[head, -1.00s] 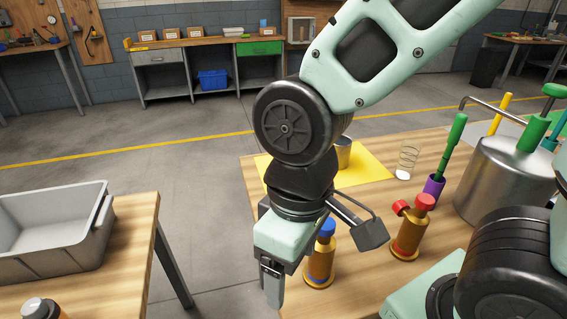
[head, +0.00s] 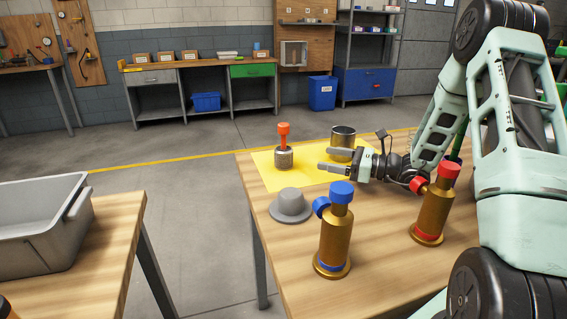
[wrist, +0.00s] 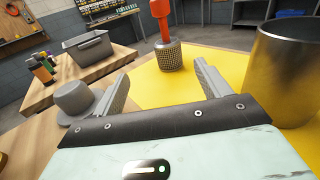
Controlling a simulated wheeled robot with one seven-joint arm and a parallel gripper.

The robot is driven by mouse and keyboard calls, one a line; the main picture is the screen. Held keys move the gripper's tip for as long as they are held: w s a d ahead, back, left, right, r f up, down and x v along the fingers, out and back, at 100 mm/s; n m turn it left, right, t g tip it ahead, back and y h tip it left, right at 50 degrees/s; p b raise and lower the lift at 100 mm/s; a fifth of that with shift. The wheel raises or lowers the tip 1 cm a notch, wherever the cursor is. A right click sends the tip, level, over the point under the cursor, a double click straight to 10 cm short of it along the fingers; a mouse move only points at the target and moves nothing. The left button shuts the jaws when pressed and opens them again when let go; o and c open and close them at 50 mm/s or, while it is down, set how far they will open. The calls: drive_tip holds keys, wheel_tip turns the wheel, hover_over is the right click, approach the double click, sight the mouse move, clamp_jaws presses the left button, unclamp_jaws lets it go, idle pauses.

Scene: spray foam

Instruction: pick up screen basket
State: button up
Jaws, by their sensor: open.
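The screen basket (head: 284,158) looks to be the small grey mesh-sided cylinder with a red-orange handle on top. It stands upright on the yellow mat (head: 272,180), near its left part. In the wrist view the basket (wrist: 168,56) is beyond the fingertips, roughly between their lines. My gripper (head: 328,159) is low over the mat, pointing left toward the basket, with a gap between them. In the wrist view my gripper (wrist: 163,78) has its two fingers spread wide, with nothing between them.
A metal cup (head: 343,139) stands close behind the gripper, on the right in the wrist view. A grey flanged cap (head: 290,205) lies in front of the mat. Blue-topped (head: 336,235) and red-topped (head: 436,210) brass bottles stand nearer. A grey bin (head: 40,225) is on the left table.

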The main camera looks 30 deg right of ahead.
sight(286, 149)
drive_tip(key=shift+w+d+f+m+t, duration=0.2)
drive_tip(key=shift+d+m+t, duration=0.1)
drive_tip(key=shift+d, duration=0.3)
drive_tip(key=shift+w+a+h, duration=0.15)
drive_tip(key=shift+w+h, duration=0.15)
drive_tip(key=shift+w, duration=0.05)
drive_tip(key=x, duration=1)
drive_tip(key=shift+w+a+r, duration=0.1)
drive_tip(key=shift+w+a, duration=0.05)
drive_tip(key=shift+a, duration=0.05)
drive_tip(key=shift+a+x, duration=0.2)
drive_tip(key=shift+x, duration=2.7)
drive_tip(key=shift+r, duration=0.2)
drive_tip(key=c, duration=1.1)
